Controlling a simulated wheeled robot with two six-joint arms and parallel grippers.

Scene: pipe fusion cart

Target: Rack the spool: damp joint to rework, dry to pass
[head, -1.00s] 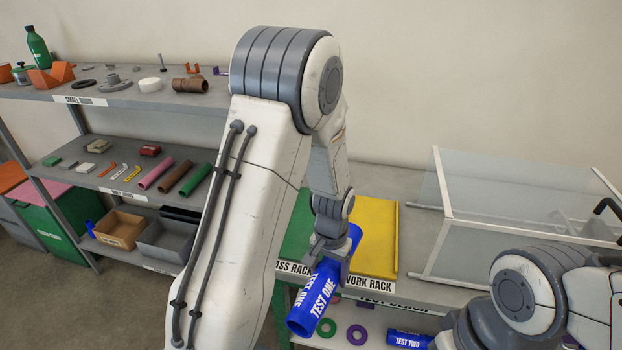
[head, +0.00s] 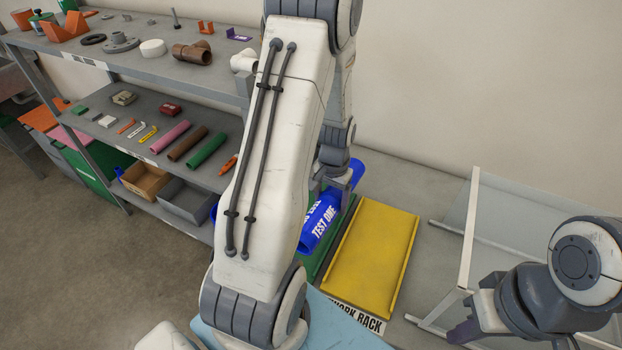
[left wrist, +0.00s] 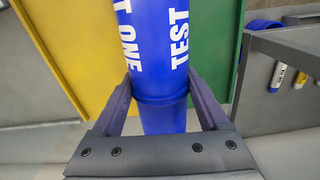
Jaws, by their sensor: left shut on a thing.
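The blue spool marked TEST ONE (head: 318,226) is held by my left gripper (head: 334,185), whose fingers close on both sides of it. In the left wrist view the spool (left wrist: 158,60) passes between the two fingers (left wrist: 165,100), with green and yellow surfaces behind it. In the head view it lies over the green pass rack (head: 340,238), left of the yellow rework rack (head: 371,258). I cannot tell whether it touches the green surface. The yellow rack looks empty. Part of my right gripper (head: 464,331) shows at the lower right; its opening is unclear.
A clear-walled enclosure (head: 468,235) stands right of the yellow rack. Grey shelves (head: 135,65) at the left carry fittings, coloured pipes and bins. A light blue surface (head: 335,325) lies in front of the racks. Bare bench shows between rack and enclosure.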

